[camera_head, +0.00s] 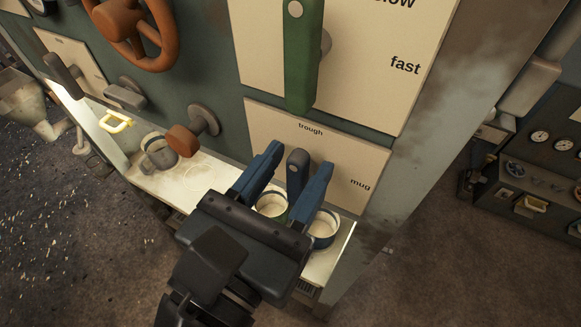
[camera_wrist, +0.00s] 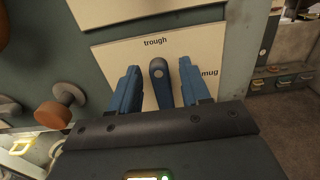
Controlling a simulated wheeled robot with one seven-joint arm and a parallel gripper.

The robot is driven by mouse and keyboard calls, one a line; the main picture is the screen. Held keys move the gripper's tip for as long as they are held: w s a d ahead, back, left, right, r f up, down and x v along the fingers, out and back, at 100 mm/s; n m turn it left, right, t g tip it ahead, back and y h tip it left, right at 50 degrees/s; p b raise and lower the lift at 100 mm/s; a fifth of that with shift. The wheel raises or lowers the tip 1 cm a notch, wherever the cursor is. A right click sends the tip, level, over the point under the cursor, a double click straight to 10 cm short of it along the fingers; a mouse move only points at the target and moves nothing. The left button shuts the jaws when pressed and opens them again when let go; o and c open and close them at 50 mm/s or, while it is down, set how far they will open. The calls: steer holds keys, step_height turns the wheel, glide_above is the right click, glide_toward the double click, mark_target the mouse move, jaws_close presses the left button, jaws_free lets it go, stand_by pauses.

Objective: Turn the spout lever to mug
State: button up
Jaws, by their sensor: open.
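The spout lever (camera_head: 296,176) is a dark grey handle with a rounded end on a cream plate (camera_head: 342,163) marked "trough" at the top and "mug" at the right. In the wrist view the lever (camera_wrist: 159,82) stands upright under the word "trough". My gripper (camera_head: 295,164) is open, with its blue fingers on either side of the lever. In the wrist view my gripper (camera_wrist: 158,76) shows a gap between each finger and the lever. Two mugs with blue rims, a left mug (camera_head: 272,205) and a right mug (camera_head: 323,229), stand below, partly hidden by my gripper.
A green lever (camera_head: 302,60) hangs above on a plate marked "fast". An orange handwheel (camera_head: 135,30) and a knob with an orange end (camera_head: 184,140) are at the left. A lit shelf (camera_head: 150,180) runs below the panel. Another machine (camera_head: 535,165) stands at the far right.

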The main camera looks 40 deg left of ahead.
steer(key=shift+c, duration=0.3)
jaws_close()
steer(key=shift+d, duration=0.1)
steer(key=m+p, duration=0.1)
steer(key=m, duration=0.2)
steer(key=shift+w+d+m+p, duration=0.1)
steer(key=shift+d+m+p, duration=0.2)
steer(key=shift+d+p, duration=0.05)
steer(key=shift+w+d+f+m+b, duration=0.1)
steer(key=shift+d+f+m+b, duration=0.35)
steer(key=shift+m, duration=1.95)
steer(key=shift+w+d+f+m+b, duration=0.15)
steer(key=shift+f+m+b, duration=0.6)
steer(key=shift+m, duration=1.65)
steer(key=shift+s+d+f+m+b, duration=0.1)
steer(key=shift+d+f+m+b, duration=0.2)
steer(key=shift+m+b, duration=1.35)
steer(key=shift+m+p, duration=0.75)
steer(key=shift+m, duration=0.1)
